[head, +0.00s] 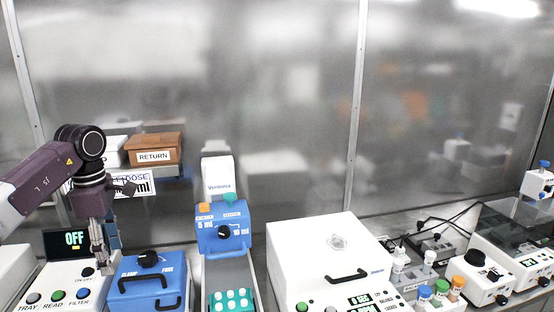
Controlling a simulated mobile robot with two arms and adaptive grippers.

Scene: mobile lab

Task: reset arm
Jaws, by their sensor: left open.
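My left arm comes in from the left edge in the head view. My left gripper (104,262) points down and is open and empty. My right gripper is not in view.
A brown RETURN box (154,149) sits on a shelf behind my arm. A blue-and-white dispenser (222,230) stands over a teal rack (232,300). A white lidded machine (325,262) fills the middle. Bottles (440,288) and small devices (478,275) crowd the right.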

